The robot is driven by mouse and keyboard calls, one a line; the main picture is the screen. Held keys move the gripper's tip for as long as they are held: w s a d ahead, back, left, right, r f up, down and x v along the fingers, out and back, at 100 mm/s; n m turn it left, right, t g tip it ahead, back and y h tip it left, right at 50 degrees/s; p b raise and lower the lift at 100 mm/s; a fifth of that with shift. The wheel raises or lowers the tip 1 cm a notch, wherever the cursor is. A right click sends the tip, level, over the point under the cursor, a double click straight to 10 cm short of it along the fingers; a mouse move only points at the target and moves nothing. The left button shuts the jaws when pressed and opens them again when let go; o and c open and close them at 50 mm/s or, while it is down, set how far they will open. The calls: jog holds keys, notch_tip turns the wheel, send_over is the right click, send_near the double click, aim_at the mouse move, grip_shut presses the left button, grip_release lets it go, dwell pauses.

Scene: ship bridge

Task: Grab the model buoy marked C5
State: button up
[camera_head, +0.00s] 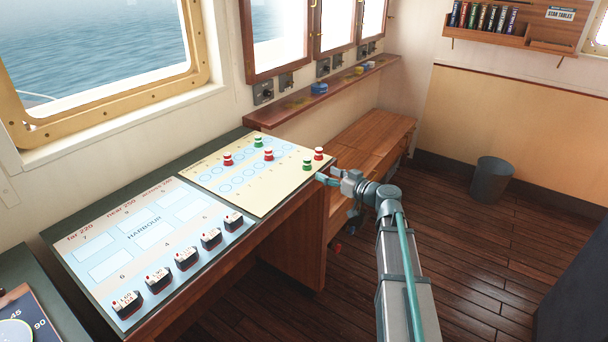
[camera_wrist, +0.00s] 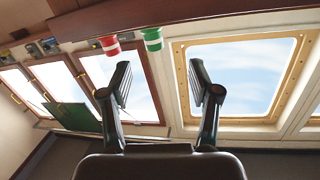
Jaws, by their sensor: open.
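Several small red-and-white and green-and-white model buoys stand on the pale chart with blue circles (camera_head: 215,195). A green buoy (camera_head: 307,165) and a red buoy (camera_head: 319,154) are at its right edge, closest to my gripper (camera_head: 337,190). Another red buoy (camera_head: 268,154), a green buoy (camera_head: 258,141) and a red buoy (camera_head: 227,159) stand further left. No C5 mark is readable on any buoy. In the wrist view, a red buoy (camera_wrist: 110,45) and a green buoy (camera_wrist: 152,39) show beyond my open, empty fingers (camera_wrist: 160,78).
A harbour board (camera_head: 140,240) with several dark model ships lies left of the chart. A wooden bench (camera_head: 365,145) and shelf (camera_head: 320,90) run along the wall. A bin (camera_head: 491,179) stands on the floor. A small red object (camera_head: 338,246) shows below my gripper.

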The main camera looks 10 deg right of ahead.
aim_at(310, 163)
jog(key=shift+n, duration=0.9)
jog(key=x, duration=0.2)
jog(key=p+x, duration=0.1)
jog(key=x, duration=0.1)
jog(key=d+p+x, duration=0.1)
jog(key=x, duration=0.2)
jog(key=shift+w+r, duration=0.35)
jog(key=shift+r, duration=0.05)
jog(key=shift+t, duration=0.3)
jog(key=p+x, duration=0.2)
jog(key=x, duration=0.2)
jog(key=shift+a+f, duration=0.1)
jog(key=shift+f, duration=0.1)
jog(key=c, duration=1)
